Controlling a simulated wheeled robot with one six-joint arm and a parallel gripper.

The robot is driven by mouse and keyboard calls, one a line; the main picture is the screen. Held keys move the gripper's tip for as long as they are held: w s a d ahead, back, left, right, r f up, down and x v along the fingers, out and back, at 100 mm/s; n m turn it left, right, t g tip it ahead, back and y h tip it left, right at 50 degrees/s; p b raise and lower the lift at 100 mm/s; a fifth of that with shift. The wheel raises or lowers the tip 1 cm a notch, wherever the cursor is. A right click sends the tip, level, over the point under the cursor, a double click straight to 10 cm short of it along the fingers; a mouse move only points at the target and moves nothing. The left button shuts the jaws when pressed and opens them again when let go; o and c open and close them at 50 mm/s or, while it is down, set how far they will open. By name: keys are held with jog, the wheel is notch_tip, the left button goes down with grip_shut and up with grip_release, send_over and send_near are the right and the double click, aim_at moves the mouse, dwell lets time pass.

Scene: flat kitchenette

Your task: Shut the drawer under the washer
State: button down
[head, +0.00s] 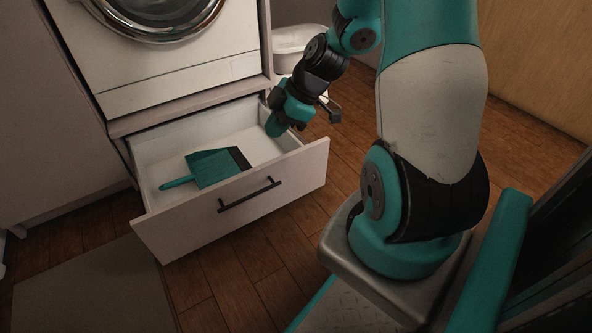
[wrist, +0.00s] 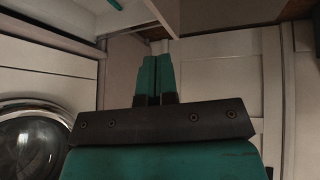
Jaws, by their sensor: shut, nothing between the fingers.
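The white drawer (head: 290,178) under the washer (head: 175,70) stands pulled well out, with a black bar handle (head: 249,195) on its front. A teal dustpan or brush (head: 217,168) with a dark edge lies inside it. My gripper (head: 273,128) is at the drawer's right side, behind the front panel; I cannot tell whether it touches the side wall. In the wrist view my gripper's teal fingers (wrist: 155,62) are together with nothing between them. Part of the washer door (wrist: 32,140) shows at the lower left there.
A white tub (head: 292,42) stands on the floor to the right of the washer. A grey mat (head: 85,290) lies at the lower left. The wooden floor in front of the drawer (head: 235,275) is clear. Cabinet panels (head: 50,120) flank the washer on the left.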

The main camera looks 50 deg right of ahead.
jog(key=s+d+f+n+t+h+b, duration=0.1)
jog(key=s+d+f+t+h+b, duration=0.3)
jog(key=d+f, duration=0.85)
jog(key=g+y+b, duration=0.2)
jog(key=b, duration=0.4)
send_near(286, 165)
jog(key=shift+n, duration=0.3)
jog(key=shift+x, duration=2.65)
